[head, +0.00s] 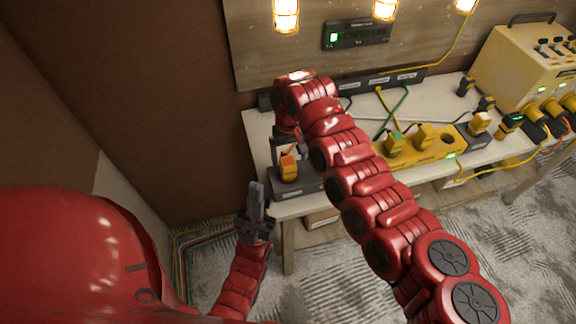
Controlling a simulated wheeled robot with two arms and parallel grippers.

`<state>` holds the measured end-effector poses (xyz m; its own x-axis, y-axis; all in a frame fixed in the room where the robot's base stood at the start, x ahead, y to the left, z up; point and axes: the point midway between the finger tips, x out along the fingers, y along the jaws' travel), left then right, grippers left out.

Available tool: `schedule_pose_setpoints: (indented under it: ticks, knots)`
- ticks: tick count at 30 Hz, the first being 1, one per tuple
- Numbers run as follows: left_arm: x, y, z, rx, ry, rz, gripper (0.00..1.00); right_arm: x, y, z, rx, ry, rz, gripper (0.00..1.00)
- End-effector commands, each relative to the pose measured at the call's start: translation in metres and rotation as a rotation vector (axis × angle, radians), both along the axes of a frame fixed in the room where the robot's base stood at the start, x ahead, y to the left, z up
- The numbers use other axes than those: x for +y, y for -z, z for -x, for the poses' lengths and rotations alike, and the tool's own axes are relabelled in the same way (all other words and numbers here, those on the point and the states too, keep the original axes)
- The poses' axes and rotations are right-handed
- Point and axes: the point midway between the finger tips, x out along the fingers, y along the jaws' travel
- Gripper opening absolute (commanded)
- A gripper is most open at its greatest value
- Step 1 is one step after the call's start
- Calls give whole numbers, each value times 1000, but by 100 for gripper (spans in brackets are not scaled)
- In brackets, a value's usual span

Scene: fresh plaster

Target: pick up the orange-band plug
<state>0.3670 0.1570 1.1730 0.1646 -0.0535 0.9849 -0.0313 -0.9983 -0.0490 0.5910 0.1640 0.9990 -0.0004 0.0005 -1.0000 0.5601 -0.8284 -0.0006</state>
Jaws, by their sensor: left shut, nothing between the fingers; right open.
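An orange plug (288,168), which looks like the orange-band plug, stands in a dark block (313,184) at the table's left front corner. Its band is too small to make out clearly. My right gripper (287,154) is open, pointing down just above and behind the plug. Whether its fingers reach around the plug cannot be told. My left gripper (256,190) is shut and empty, pointing up in front of the table's left edge, below and left of the plug.
A yellow machine (518,62) with cables stands at the right. My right arm covers the table's middle. Lamps (286,16) hang above.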

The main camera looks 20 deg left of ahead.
Motion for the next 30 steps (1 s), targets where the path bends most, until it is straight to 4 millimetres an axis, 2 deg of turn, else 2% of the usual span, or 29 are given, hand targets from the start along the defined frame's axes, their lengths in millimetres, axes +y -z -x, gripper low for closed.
schedule_pose_setpoints:
  ticks: [4, 7, 11, 16, 24, 30]
  knots:
    - [0, -7, 0, 0, 0, 0, 0, 0, 8, 1, 2, -1, 3, 90]
    - [0, -19, 0, 0, 0, 0, 0, 1, 15, 3, 2, -1, 4, 90]
    - [0, -33, 0, 0, 0, 0, 0, 3, 34, 7, 5, -3, 6, 90]
    - [0, -32, 0, 0, 0, 0, 0, 3, 55, 5, 1, 0, 3, 90]
    - [0, -32, 0, 0, 0, 0, 0, 3, 59, 4, -1, 2, -1, 90]
    - [0, -32, 0, 0, 0, 0, 0, 3, 59, 4, -1, 2, -1, 54]
